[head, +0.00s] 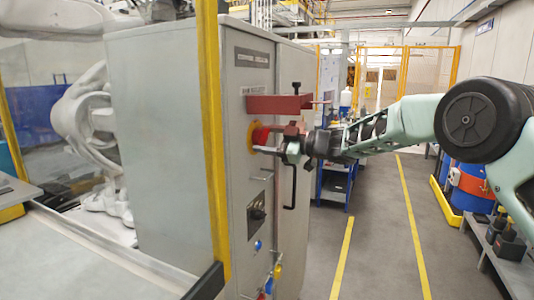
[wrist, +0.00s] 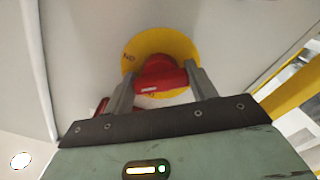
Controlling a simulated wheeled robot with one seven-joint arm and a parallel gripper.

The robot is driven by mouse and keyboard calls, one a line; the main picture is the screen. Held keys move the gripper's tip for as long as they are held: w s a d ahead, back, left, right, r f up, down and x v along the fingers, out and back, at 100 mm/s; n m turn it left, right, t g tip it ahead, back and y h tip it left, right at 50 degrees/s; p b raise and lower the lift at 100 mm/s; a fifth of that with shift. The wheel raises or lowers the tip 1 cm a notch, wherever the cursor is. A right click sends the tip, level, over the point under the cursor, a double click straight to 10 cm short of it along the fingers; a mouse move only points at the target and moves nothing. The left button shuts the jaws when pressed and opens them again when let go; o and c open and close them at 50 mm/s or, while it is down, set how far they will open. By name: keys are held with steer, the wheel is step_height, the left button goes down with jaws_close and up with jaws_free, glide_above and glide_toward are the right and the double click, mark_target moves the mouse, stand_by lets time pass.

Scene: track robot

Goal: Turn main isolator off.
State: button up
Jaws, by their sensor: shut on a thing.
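The main isolator (head: 259,135) is a red rotary handle on a round yellow plate, set on the grey cabinet's front. In the wrist view the red handle (wrist: 160,76) sits between my two fingers, in front of the yellow plate (wrist: 140,50) with lettering at its left side. My gripper (wrist: 160,88) is shut on the red handle, a finger at each side. In the head view my gripper (head: 268,142) reaches the handle from the right, and its fingers partly hide it. The handle's exact angle is hard to tell.
A dark red box-like bracket (head: 279,104) juts out just above the isolator. Below are a black switch (head: 257,212), a blue button (head: 258,245) and a door handle (head: 290,188). A yellow post (head: 212,140) stands left. The aisle (head: 382,235) is clear.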

steer(key=n+b, duration=0.5)
steer(key=shift+f+n+b, duration=0.2)
steer(key=shift+n+b, duration=0.1)
steer(key=shift+r+n+b, duration=0.2)
steer(key=shift+n+b, duration=1.65)
steer(key=shift+n, duration=0.35)
steer(key=o, duration=0.7)
steer(key=shift+c, duration=0.2)
steer(key=shift+d, duration=0.15)
steer(key=b+v, duration=0.4)
steer(key=v, duration=1.3)
steer(key=shift+r, duration=0.15)
